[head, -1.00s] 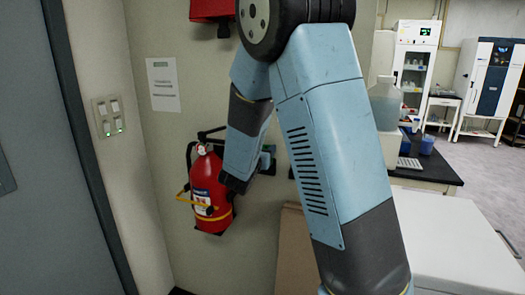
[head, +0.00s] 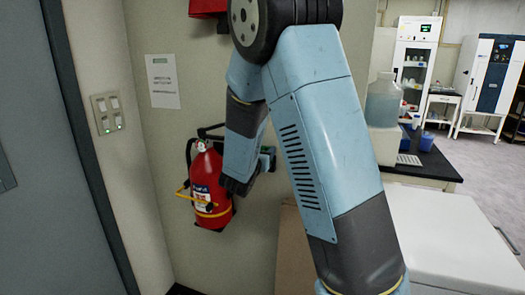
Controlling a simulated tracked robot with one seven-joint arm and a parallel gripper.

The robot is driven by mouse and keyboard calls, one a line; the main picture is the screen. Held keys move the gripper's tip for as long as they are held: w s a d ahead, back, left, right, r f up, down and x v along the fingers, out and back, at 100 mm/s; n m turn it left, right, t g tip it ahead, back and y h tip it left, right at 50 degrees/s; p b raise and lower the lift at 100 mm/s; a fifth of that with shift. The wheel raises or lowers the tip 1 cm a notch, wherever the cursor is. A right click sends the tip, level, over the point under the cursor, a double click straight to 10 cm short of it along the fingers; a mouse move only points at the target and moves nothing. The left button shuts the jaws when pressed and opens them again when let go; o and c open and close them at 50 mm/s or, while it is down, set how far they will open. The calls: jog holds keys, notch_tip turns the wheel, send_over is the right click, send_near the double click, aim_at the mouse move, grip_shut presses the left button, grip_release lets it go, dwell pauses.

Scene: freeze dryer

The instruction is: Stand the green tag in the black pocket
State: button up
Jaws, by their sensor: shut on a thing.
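Neither the green tag nor the black pocket can be made out in the head view. My blue and grey arm fills the middle of the picture. Its far part hangs down in front of the wall, beside the fire extinguisher. The jaws of my gripper do not show; they are hidden behind my own arm links or out of the picture, so what they hold cannot be seen.
A red fire extinguisher (head: 210,186) hangs on the wall close left of my wrist. A white notice (head: 162,81) and a switch plate (head: 108,113) are further left. A white-topped unit (head: 450,240) stands at the right, before a black bench (head: 425,166).

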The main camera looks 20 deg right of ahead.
jog(key=shift+f, duration=0.55)
dwell(0.5)
jog(key=o, duration=1.1)
jog(key=shift+c, duration=0.2)
jog(key=shift+s, duration=0.1)
jog(key=v, duration=0.6)
dwell(0.5)
